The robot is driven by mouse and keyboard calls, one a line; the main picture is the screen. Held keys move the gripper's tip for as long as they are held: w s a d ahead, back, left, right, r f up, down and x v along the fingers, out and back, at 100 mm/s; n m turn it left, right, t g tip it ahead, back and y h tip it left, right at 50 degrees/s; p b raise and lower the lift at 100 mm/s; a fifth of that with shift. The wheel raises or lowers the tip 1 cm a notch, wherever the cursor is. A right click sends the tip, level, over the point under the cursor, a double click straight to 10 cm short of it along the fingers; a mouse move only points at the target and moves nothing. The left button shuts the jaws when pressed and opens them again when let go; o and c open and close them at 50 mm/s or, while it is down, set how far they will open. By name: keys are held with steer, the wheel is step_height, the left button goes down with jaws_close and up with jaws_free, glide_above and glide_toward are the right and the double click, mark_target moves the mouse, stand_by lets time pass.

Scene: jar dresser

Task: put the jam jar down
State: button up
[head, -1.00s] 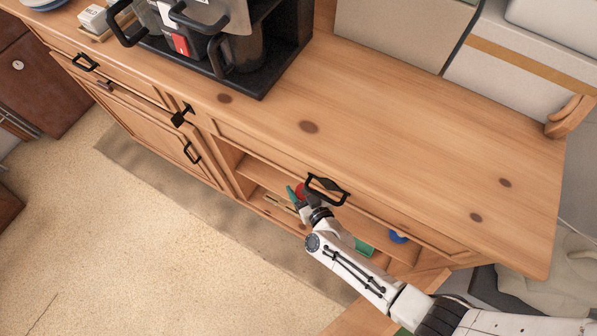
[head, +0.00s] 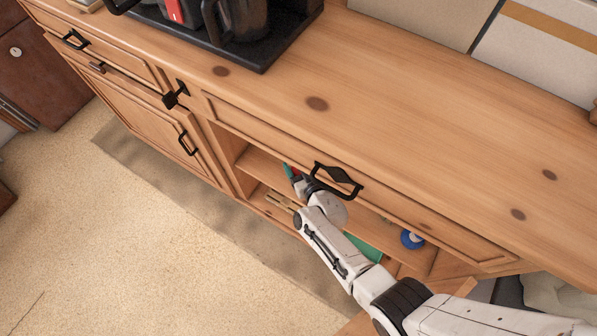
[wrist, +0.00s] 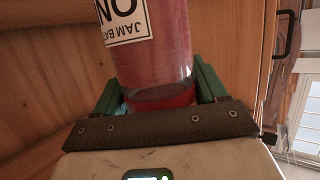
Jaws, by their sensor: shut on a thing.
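The jam jar (wrist: 158,45) fills the upper middle of the wrist view, with red contents and a white label reading "JAM BAT", upside down in that view. My gripper (wrist: 155,82) is shut on it, a green finger on each side. In the head view my gripper (head: 290,173) reaches into the open compartment of the wooden dresser (head: 420,95), below the top. Only a little red shows there; the rest of the jar is hidden. I cannot tell whether the jar touches a shelf.
A black drawer handle (head: 336,180) is close above my wrist. A blue round thing (head: 412,239) and a green thing (head: 364,247) are in the compartment to the right. A coffee machine (head: 235,30) stands on the dresser top, which is otherwise largely bare.

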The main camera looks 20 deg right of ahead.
steer(key=shift+w+f+b, duration=0.35)
steer(key=shift+f+b, duration=0.05)
steer(key=shift+b, duration=0.1)
steer(key=f+b, duration=0.3)
steer(key=shift+w+d+f, duration=0.1)
steer(key=shift+w, duration=0.1)
steer(key=shift+f, duration=0.25)
steer(key=o, duration=1.5)
steer(key=shift+r, duration=0.1)
